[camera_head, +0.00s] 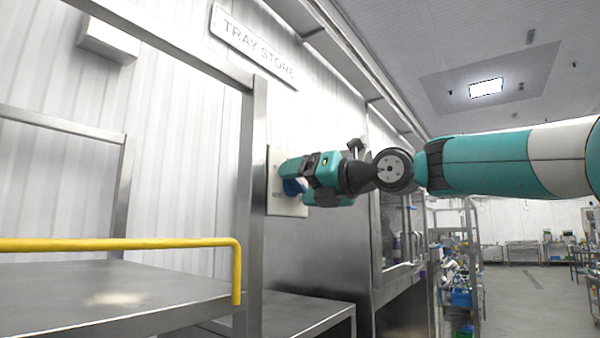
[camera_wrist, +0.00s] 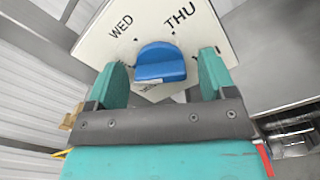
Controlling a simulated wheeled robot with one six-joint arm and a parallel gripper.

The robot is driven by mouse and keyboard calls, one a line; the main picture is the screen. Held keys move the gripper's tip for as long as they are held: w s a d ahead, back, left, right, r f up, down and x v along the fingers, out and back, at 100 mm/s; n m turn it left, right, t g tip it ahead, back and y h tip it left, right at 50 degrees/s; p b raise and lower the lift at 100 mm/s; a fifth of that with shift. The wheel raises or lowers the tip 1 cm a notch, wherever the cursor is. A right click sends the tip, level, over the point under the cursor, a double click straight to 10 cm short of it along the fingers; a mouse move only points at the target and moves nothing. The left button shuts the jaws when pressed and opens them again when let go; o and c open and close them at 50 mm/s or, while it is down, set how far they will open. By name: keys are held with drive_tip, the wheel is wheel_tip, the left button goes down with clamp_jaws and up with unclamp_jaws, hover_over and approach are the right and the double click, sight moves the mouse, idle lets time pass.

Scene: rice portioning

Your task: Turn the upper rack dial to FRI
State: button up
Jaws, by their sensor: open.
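The dial is a blue knob (camera_wrist: 160,64) on a pale square plate (camera_wrist: 108,38). The plate reads WED at its upper left and THU at its upper right in the wrist view; a label below the knob is partly hidden. Where the knob points, I cannot tell. My gripper (camera_wrist: 165,78) is open, with one finger on each side of the knob and a visible gap to it.
A steel post (camera_head: 249,190) stands left of the plate. A steel table with a yellow rail (camera_head: 120,244) is at the front left. A TRAY STORE sign (camera_head: 253,47) hangs above. A steel cabinet (camera_head: 330,255) is to the right, with open floor (camera_head: 520,295) beyond.

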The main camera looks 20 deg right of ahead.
drive_tip(key=shift+w+a, duration=0.1)
drive_tip(key=shift+w, duration=0.05)
drive_tip(key=shift+c, duration=0.4)
drive_tip(key=c, duration=0.9)
drive_tip(key=shift+o, duration=0.2)
